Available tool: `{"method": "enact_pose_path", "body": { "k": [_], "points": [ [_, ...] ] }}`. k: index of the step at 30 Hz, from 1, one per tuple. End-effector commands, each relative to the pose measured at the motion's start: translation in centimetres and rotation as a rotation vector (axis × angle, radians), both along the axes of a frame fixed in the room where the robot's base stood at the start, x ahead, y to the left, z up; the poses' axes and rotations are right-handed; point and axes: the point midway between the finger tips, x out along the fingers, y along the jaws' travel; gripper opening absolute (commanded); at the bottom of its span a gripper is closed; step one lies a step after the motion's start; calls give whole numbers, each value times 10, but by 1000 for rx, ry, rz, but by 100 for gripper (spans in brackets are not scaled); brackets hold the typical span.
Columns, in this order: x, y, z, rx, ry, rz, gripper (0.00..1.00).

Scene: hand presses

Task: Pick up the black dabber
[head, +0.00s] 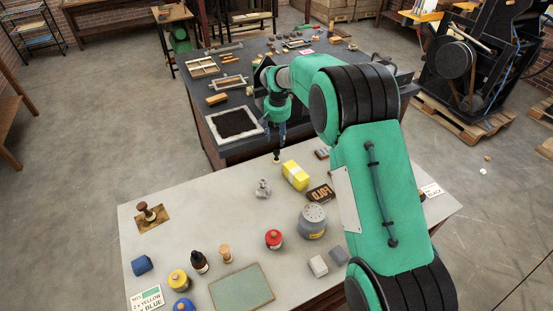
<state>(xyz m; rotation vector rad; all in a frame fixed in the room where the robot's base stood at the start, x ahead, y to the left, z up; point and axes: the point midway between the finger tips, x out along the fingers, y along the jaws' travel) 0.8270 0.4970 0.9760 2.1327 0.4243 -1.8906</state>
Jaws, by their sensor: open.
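My gripper (275,132) is open, pointing down, with its blue fingers apart over the far edge of the pale table. A small upright piece with a dark upper part and tan base (276,157) stands just below the fingers, near the far table edge; it may be the black dabber. No contact shows between it and the fingers. A dark brown, round-knobbed tool (147,211) stands on an ochre sheet (153,220) at the left of the table. I cannot tell for certain which of the two is the black dabber.
A yellow block (295,175), a grey metal piece (263,188) and a dark lettered block (320,194) stand near the gripper. A grey canister (312,222), red pot (274,239) and bottles are nearer. Behind is a dark bench (221,158). The table's middle left is clear.

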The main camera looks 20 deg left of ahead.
Motion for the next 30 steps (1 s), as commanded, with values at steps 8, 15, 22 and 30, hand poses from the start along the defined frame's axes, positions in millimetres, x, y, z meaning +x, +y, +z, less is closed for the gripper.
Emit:
{"method": "enact_pose_path", "body": {
  "k": [8, 15, 22, 30],
  "points": [
    [0, 0, 0, 0, 0, 0, 47],
    [1, 0, -13, 0, 1, 0, 47],
    [5, 2, -46, 0, 1, 0, 47],
    [9, 3, -80, 0, 1, 0, 47]
  ]
}}
